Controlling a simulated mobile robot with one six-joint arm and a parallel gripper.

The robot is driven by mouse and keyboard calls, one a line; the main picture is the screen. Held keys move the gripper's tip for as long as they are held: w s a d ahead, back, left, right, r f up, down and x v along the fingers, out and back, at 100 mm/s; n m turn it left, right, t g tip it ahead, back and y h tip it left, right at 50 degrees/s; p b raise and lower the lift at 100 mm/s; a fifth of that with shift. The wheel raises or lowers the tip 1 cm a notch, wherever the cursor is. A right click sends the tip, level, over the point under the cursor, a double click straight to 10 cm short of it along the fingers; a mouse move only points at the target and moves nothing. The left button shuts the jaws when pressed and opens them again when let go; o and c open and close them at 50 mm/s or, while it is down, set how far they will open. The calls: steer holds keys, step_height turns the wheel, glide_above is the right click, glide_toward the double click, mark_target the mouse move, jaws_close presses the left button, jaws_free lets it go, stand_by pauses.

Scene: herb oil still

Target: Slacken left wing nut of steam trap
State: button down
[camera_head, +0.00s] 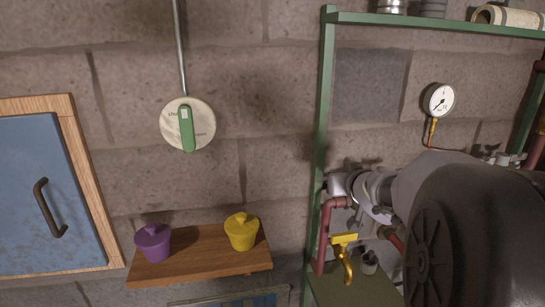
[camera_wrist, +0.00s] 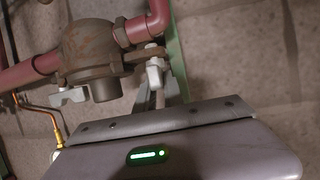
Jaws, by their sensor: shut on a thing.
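In the wrist view the steam trap (camera_wrist: 90,48) is a rusty brown rounded body with a short stub below, between dark red pipes. A pale wing nut (camera_wrist: 155,72) sits at its right lug in this view, close to a green post; I take it as the left wing nut. My gripper (camera_wrist: 157,92) reaches up to it, its grey fingers shut on it and partly hidden behind my wrist housing. A second pale wing nut (camera_wrist: 68,97) shows at the trap's other side, clear of my gripper. In the head view my arm hides most of the trap.
In the head view a green rack post (camera_head: 322,150) stands left of my arm. A pressure gauge (camera_head: 438,101) is on the wall, with a yellow-handled tap (camera_head: 344,255) below. A wooden shelf (camera_head: 190,262) holds a purple pot (camera_head: 153,243) and a yellow pot (camera_head: 241,231).

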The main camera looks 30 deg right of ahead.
steer(key=shift+r+n+y+p, duration=0.15)
steer(key=shift+n+y+p, duration=0.7)
steer(key=shift+p, duration=1)
steer(key=shift+t, duration=0.3)
steer(key=shift+y+p, duration=0.25)
steer(key=shift+p, duration=0.05)
steer(key=c, duration=1.5)
jaws_free()
steer(key=shift+o, duration=0.2)
